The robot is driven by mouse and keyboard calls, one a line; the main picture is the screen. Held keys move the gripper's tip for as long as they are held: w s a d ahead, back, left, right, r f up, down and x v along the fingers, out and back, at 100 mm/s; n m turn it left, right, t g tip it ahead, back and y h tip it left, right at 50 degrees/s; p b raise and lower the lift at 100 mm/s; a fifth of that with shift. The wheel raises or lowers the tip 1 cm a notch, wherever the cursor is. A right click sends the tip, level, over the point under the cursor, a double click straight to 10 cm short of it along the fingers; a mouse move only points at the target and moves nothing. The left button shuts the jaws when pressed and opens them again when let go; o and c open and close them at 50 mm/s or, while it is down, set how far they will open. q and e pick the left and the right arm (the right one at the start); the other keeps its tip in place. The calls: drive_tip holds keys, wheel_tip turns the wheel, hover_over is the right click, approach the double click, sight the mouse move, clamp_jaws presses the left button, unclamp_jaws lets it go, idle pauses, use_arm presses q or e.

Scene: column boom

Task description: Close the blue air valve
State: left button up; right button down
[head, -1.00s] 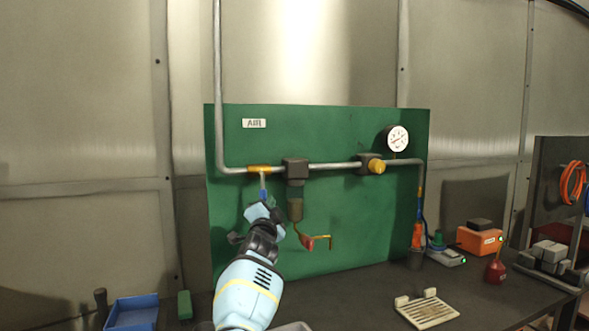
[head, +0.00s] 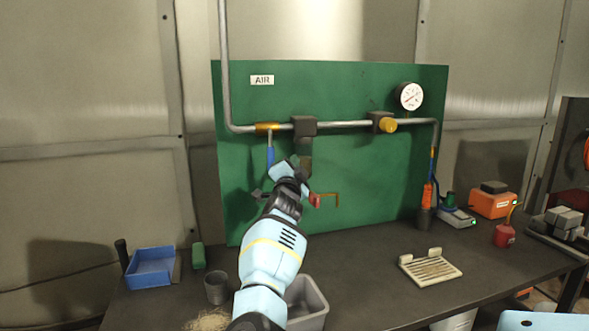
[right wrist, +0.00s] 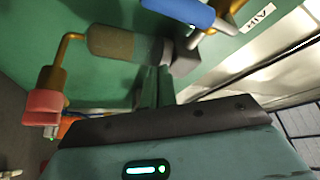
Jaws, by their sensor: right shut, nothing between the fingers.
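The blue valve handle (head: 270,157) hangs straight down from a brass valve body (head: 267,128) on the horizontal pipe, at the left of the green board. The blue handle (right wrist: 180,11) also shows at the top of the right wrist view. My right gripper (head: 292,166) is just right of the handle's lower end in the head view, in front of the filter bowl. Its shut, empty fingers (right wrist: 155,84) show apart from the handle in the right wrist view. My left gripper is not in view.
The grey-brown filter bowl (right wrist: 111,42) and a red-handled drain valve (right wrist: 43,105) are close to my fingers. A gauge (head: 410,96) and yellow knob (head: 388,125) are at the right. The bench below holds a blue tray (head: 152,268) and a slotted block (head: 432,268).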

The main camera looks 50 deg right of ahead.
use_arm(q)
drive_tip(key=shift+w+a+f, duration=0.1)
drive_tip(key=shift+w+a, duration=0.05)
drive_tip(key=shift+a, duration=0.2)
use_arm(e)
drive_tip(key=s+a, duration=0.3)
drive_tip(key=a, duration=0.4)
drive_tip(key=shift+s+a, duration=0.25)
drive_tip(key=shift+a, duration=0.1)
